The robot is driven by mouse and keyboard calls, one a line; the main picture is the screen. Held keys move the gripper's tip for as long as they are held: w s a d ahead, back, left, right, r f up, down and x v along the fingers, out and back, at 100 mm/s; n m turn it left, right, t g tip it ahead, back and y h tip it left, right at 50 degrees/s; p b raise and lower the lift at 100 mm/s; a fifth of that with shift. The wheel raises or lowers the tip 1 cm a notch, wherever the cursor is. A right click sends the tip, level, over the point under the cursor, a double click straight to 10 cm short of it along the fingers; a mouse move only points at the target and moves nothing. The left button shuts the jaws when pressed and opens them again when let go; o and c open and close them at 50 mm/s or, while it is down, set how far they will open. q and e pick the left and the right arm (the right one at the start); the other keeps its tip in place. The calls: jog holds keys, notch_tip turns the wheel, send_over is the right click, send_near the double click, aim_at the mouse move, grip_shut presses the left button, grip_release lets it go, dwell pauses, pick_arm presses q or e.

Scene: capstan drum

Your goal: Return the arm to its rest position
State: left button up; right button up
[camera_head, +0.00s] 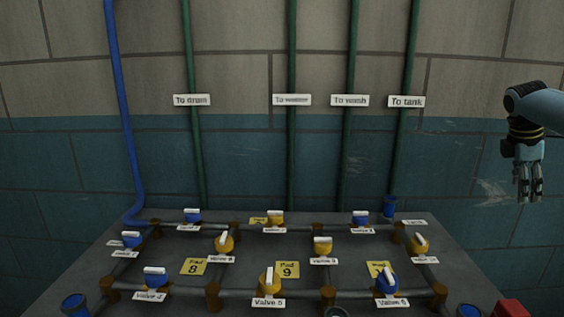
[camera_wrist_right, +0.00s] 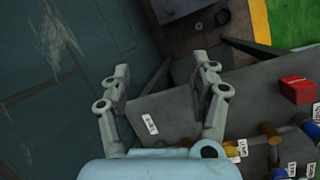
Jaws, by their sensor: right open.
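My right gripper (camera_head: 528,185) hangs at the right side of the head view, fingers pointing down, clear of the table. In the right wrist view my right gripper (camera_wrist_right: 163,85) shows its two fingers spread apart with nothing between them. The grey table (camera_head: 80,285) below carries a grid of pipes with blue and yellow valves that have white handles. A yellow valve (camera_head: 421,244) at the table's right side is the nearest valve below and left of the gripper. My left gripper is not in view.
A red block (camera_head: 511,308) sits at the table's front right corner; it also shows in the right wrist view (camera_wrist_right: 298,90). A tiled wall (camera_head: 240,160) with green pipes (camera_head: 292,60) and a blue pipe (camera_head: 116,70) stands behind. The air around the right gripper looks free.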

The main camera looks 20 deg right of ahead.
jog(key=s+d+f+m+t+h, duration=0.1)
jog(key=s+d+f+h, duration=0.1)
jog(key=s+d+f, duration=0.5)
jog(key=s+d+f+m+t+h, duration=0.1)
jog(key=s+f+m+h, duration=0.1)
jog(key=s+f, duration=0.65)
jog(key=s+d+f+m+t+h, duration=0.15)
jog(key=s+d+f, duration=0.3)
jog(key=s, duration=0.65)
jog(key=s+a+f+m+y, duration=0.1)
jog(key=s+a+f+y, duration=0.15)
jog(key=a+f, duration=0.95)
jog(key=s+a+f+m+y, duration=0.1)
jog(key=s+a+f, duration=0.3)
jog(key=a+f, duration=0.8)
jog(key=s+a+f+m+g+y, duration=0.15)
jog(key=a+f, duration=0.25)
jog(key=a, duration=1.3)
jog(key=s+a+f+y, duration=0.2)
jog(key=a+f+y, duration=0.1)
jog(key=a, duration=1.5)
notch_tip(320, 180, down, 8)
jog(key=b, duration=0.7)
jog(key=shift+s+a, duration=0.25)
jog(key=shift+a, duration=0.15)
